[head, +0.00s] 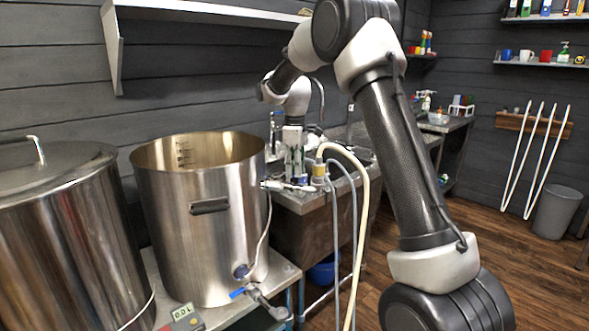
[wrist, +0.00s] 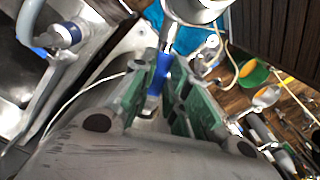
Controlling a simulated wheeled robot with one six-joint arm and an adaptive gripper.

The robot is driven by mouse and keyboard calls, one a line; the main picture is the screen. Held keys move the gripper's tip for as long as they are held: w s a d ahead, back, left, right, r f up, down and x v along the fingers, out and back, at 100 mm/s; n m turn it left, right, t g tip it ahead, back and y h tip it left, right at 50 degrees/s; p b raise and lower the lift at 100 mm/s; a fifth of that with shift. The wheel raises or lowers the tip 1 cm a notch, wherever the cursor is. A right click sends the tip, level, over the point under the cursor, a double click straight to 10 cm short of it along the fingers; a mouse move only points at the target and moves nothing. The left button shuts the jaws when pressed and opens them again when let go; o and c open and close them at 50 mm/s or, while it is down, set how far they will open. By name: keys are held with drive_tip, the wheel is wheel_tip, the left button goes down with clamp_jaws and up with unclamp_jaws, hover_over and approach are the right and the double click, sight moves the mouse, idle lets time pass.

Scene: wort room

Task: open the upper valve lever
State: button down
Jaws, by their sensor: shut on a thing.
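The steel kettle (head: 200,240) stands open-topped in the middle of the head view. The upper valve (head: 272,185) sticks out from its right side, near the rim. My gripper (head: 294,178) reaches down at this valve, and its fingers hide most of the lever there. In the wrist view, the green fingers of my gripper (wrist: 160,85) are closed around the blue upper valve lever (wrist: 160,72). The lever's exact angle is hard to tell. A lower valve with a blue lever (head: 237,293) sits near the kettle's base, apart from my gripper.
A lidded steel pot (head: 65,240) stands at the left. Pale hoses (head: 362,220) hang just right of my gripper. A green bucket (wrist: 254,73) shows in the wrist view. The wooden floor at right is mostly free.

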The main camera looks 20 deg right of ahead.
drive_tip(key=c, duration=1.4)
unclamp_jaws()
wheel_tip(320, 180, up, 12)
drive_tip(key=s+d+r+m+t, duration=0.2)
drive_tip(key=s+m, duration=0.2)
drive_tip(key=s, duration=1.1)
drive_tip(key=s+d+r+m+t, duration=0.1)
drive_tip(key=s+d+m, duration=0.15)
drive_tip(key=s, duration=1.15)
drive_tip(key=s+f+m, duration=0.1)
drive_tip(key=s+f, duration=0.1)
drive_tip(key=s, duration=0.1)
drive_tip(key=s+f+m+t, duration=0.1)
drive_tip(key=s+f, duration=0.1)
drive_tip(key=s, duration=0.2)
drive_tip(key=s+f+m, duration=0.2)
drive_tip(key=s, duration=0.1)
drive_tip(key=shift+s+d+f, duration=0.3)
drive_tip(key=shift+f, duration=0.05)
